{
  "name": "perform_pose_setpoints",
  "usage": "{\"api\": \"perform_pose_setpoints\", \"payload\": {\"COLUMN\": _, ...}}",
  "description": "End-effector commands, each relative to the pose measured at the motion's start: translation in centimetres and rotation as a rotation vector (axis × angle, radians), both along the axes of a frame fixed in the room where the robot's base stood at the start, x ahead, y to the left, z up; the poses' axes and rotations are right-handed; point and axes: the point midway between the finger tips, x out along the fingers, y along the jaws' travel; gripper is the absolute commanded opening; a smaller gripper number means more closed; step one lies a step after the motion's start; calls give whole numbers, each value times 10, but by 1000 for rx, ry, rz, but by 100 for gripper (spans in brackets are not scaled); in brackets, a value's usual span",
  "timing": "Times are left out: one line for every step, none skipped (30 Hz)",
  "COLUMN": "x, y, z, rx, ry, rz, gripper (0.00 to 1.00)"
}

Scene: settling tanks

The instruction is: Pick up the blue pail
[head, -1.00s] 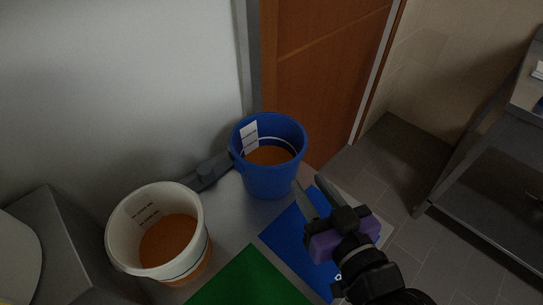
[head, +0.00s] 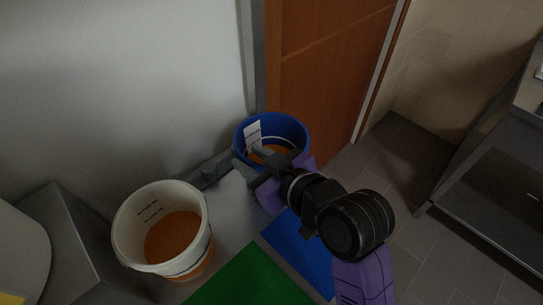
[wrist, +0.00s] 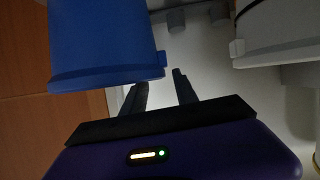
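The blue pail (head: 272,125) stands upright at the back of the grey surface, beside the wooden door. It holds orange-brown contents and has a white label inside. My gripper (head: 249,163) is in front of it in the head view and hides much of its body. In the wrist view the pail (wrist: 103,42) fills the upper left, beside and partly over the left finger. My gripper (wrist: 158,85) is open there, with bare grey surface between its fingers. I cannot tell whether a finger touches the pail.
A white pail (head: 128,225) with orange-brown contents stands to the left; it also shows at upper right in the wrist view (wrist: 280,30). A green mat (head: 250,280) and a blue mat (head: 298,252) lie in front. A metal shelf (head: 490,185) stands at right.

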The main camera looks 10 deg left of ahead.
Motion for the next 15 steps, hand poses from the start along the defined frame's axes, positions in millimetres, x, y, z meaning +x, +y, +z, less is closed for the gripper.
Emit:
{"api": "perform_pose_setpoints", "payload": {"x": 4, "y": 6, "z": -3, "rx": -1, "ry": 2, "rz": 2, "gripper": 35}}
{"api": "perform_pose_setpoints", "payload": {"x": 7, "y": 8, "z": -4, "rx": 0, "ry": 1, "rz": 2, "gripper": 35}}
{"api": "perform_pose_setpoints", "payload": {"x": 10, "y": 12, "z": -6, "rx": 0, "ry": 1, "rz": 2, "gripper": 35}}
{"api": "perform_pose_setpoints", "payload": {"x": 12, "y": 14, "z": -7, "rx": 0, "ry": 1, "rz": 2, "gripper": 35}}
{"api": "perform_pose_setpoints", "payload": {"x": 13, "y": 15, "z": -8, "rx": 0, "ry": 0, "rz": 1, "gripper": 35}}
{"api": "perform_pose_setpoints", "payload": {"x": 15, "y": 17, "z": -9, "rx": 1, "ry": 0, "rz": 1, "gripper": 35}}
{"api": "perform_pose_setpoints", "payload": {"x": 15, "y": 17, "z": -9, "rx": 1, "ry": 0, "rz": 1, "gripper": 35}}
{"api": "perform_pose_setpoints", "payload": {"x": 16, "y": 18, "z": -10, "rx": 0, "ry": 0, "rz": 0, "gripper": 35}}
{"api": "perform_pose_setpoints", "payload": {"x": 16, "y": 18, "z": -10, "rx": 1, "ry": 1, "rz": 0, "gripper": 35}}
{"api": "perform_pose_setpoints", "payload": {"x": 16, "y": 18, "z": -10, "rx": 1, "ry": 1, "rz": 0, "gripper": 35}}
{"api": "perform_pose_setpoints", "payload": {"x": 16, "y": 18, "z": -10, "rx": 1, "ry": 1, "rz": 0, "gripper": 35}}
{"api": "perform_pose_setpoints", "payload": {"x": 16, "y": 18, "z": -10, "rx": 1, "ry": 1, "rz": 0, "gripper": 35}}
{"api": "perform_pose_setpoints", "payload": {"x": 16, "y": 18, "z": -10, "rx": 1, "ry": 1, "rz": 0, "gripper": 35}}
{"api": "perform_pose_setpoints", "payload": {"x": 16, "y": 18, "z": -10, "rx": 1, "ry": 1, "rz": 0, "gripper": 35}}
{"api": "perform_pose_setpoints", "payload": {"x": 16, "y": 17, "z": -10, "rx": 1, "ry": 1, "rz": 0, "gripper": 27}}
